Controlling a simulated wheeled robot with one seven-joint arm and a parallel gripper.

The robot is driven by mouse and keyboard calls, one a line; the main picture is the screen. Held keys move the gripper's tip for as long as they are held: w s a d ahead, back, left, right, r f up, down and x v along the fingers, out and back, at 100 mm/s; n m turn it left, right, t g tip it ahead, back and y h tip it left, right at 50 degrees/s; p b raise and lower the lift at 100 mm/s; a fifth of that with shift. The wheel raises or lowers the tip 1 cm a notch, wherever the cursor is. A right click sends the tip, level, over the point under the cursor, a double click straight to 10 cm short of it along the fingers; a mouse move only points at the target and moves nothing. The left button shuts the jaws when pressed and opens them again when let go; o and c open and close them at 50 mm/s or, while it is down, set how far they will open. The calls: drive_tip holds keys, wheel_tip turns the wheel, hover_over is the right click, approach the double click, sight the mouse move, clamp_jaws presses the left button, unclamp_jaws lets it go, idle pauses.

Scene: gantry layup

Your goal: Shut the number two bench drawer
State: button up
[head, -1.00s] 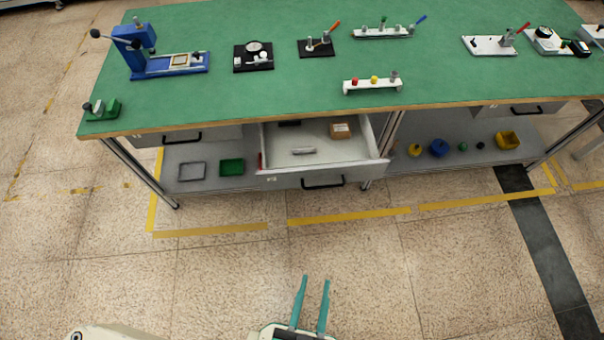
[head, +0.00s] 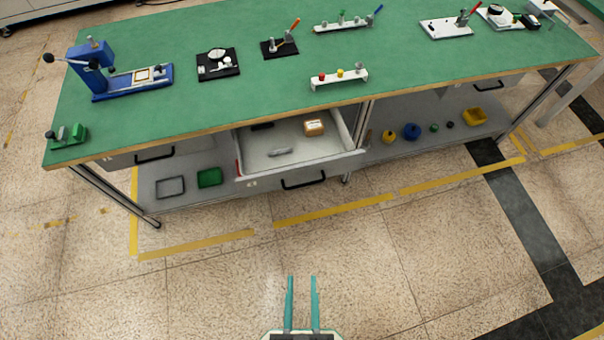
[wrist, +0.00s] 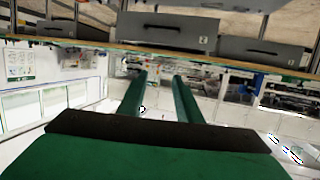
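The number two drawer (head: 265,181) stands pulled out below the middle of the green bench. It holds a small brown box (head: 314,128) and a grey metal piece (head: 280,152). It has a black handle (head: 303,180) on its front. In the wrist view the drawer front (wrist: 168,32) shows at the top with a label that reads 2. My gripper (head: 301,281) is in front of the bench, well apart from the drawer, with its two teal fingers spread and nothing between them. The fingers also show in the wrist view (wrist: 160,78).
The green bench top (head: 200,110) carries a blue press (head: 95,60) and several small fixtures. Other drawers, left (head: 150,155) and right (head: 490,80), look shut. A lower shelf (head: 225,190) holds bins and coloured parts. The floor before the bench is clear, with yellow tape.

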clamp_jaws()
drive_tip(key=m+t+y, duration=0.2)
drive_tip(key=m+y, duration=0.3)
drive_tip(key=m, duration=1)
approach(359, 161)
drive_tip(key=x, duration=0.6)
drive_tip(key=shift+w, duration=0.2)
